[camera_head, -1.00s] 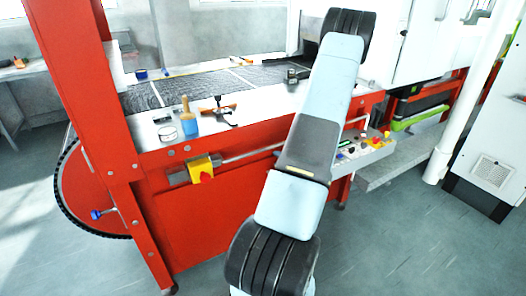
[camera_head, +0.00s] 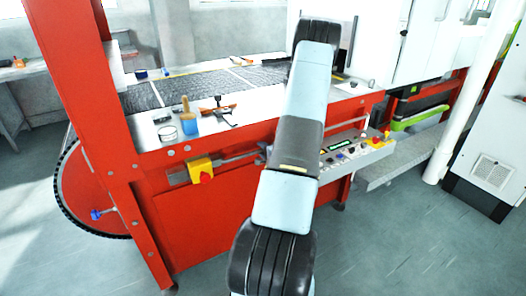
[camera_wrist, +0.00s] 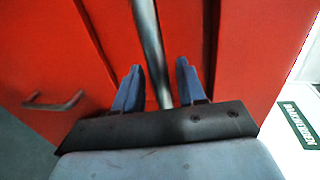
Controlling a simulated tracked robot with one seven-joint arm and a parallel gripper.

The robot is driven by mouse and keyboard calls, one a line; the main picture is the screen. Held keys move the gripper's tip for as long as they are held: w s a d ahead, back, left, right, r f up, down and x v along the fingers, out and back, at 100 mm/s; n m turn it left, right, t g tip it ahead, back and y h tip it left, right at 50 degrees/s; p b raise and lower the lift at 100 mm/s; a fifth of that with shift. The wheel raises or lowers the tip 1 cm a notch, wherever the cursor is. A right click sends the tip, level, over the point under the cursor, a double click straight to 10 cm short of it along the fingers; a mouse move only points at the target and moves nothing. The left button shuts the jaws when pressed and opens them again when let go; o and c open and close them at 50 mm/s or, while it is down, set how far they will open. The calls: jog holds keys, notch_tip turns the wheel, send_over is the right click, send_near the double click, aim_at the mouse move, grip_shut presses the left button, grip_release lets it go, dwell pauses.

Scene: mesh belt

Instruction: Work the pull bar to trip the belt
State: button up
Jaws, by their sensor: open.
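The pull bar (camera_head: 235,159) is a thin grey metal bar along the red front of the belt machine, to the right of a yellow box with a red knob (camera_head: 201,170). My arm hides part of it. In the wrist view the bar (camera_wrist: 149,40) runs down from the top edge between the two blue-grey fingers of my gripper (camera_wrist: 158,66). The fingers are apart, one on each side of the bar, with gaps visible. How deep the bar sits between them is unclear. My gripper is hidden in the head view. The dark mesh belt (camera_head: 190,88) lies on top.
A control panel (camera_head: 350,150) with buttons juts out to the right of my arm. A blue cup with a brush (camera_head: 188,122) and tools stand on the machine's ledge. Floor in front is clear.

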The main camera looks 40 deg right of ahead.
jog(key=shift+c, duration=0.3)
grip_shut()
dwell(0.3)
